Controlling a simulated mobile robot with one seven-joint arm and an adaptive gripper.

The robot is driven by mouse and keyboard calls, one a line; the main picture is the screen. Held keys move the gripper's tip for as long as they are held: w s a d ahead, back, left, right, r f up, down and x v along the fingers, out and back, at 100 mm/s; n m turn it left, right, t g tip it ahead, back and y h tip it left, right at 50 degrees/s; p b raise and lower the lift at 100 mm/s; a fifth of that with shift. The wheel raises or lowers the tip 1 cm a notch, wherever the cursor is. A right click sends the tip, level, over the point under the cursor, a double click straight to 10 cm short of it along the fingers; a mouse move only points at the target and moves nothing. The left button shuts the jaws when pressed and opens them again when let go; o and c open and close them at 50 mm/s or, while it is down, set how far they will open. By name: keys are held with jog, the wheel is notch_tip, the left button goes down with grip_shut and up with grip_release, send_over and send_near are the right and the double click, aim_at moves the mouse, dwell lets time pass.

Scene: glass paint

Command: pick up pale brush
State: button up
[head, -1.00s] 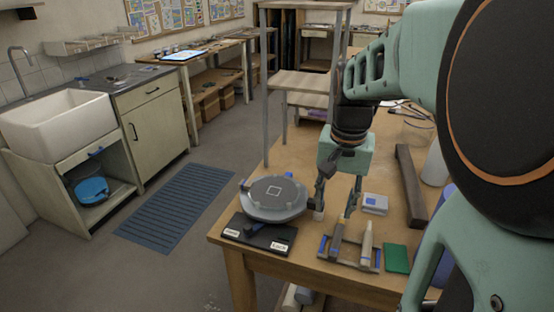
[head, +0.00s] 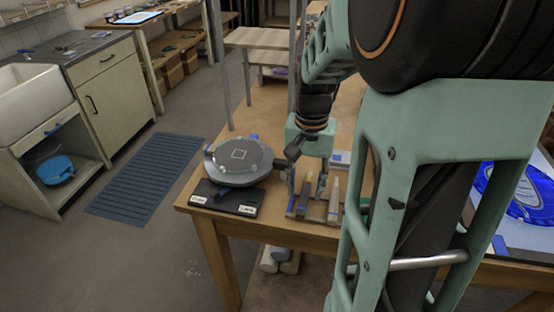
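The pale brush (head: 333,197) stands out as a light, upright-looking shape at the right of a small rack (head: 312,216) near the table's front edge. A darker brush or tool (head: 305,198) is at the rack's left. My gripper (head: 306,192) points down at the rack, its two fingers apart, just left of the pale brush in the picture. Nothing is visibly held. The fingertips overlap the rack in this view, so I cannot tell their exact height or whether they touch anything.
A round grey turntable (head: 240,160) stands left of my gripper, with a black labelled plate (head: 226,199) in front of it. A small white and blue block (head: 340,159) lies behind the rack. A blue glass design (head: 525,192) shows at far right. My arm hides much of the table.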

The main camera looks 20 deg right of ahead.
notch_tip(320, 180, down, 2)
jog(key=shift+f, duration=0.1)
grip_shut()
dwell(0.5)
